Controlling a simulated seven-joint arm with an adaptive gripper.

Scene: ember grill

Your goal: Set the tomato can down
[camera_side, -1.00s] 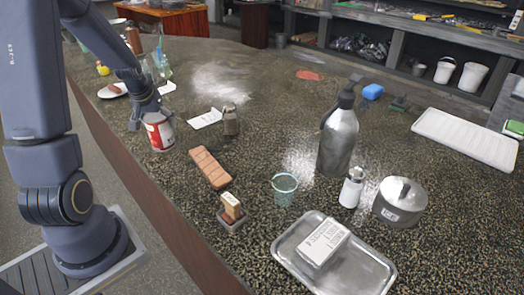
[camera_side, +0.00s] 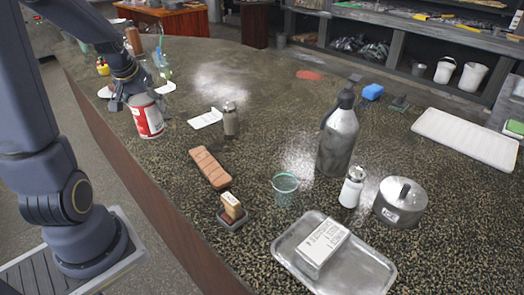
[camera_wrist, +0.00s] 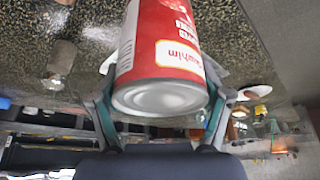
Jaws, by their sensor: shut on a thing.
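The tomato can (camera_side: 148,119) is red and white, at the left part of the counter near its front edge in the side view. My gripper (camera_side: 137,92) is shut on the can's upper part from above. The can looks close to upright, with a slight tilt. I cannot tell whether its base touches the counter. In the wrist view the can (camera_wrist: 165,45) fills the upper middle, its silver end facing the camera, with the gripper's fingers (camera_wrist: 160,115) on both sides of it.
A grey shaker (camera_side: 230,118) and a white card (camera_side: 205,119) lie to the can's right. A brown bar (camera_side: 210,167) lies nearer the camera. Bottles and a plate stand behind my gripper. The dark counter (camera_side: 270,110) has free room in the middle.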

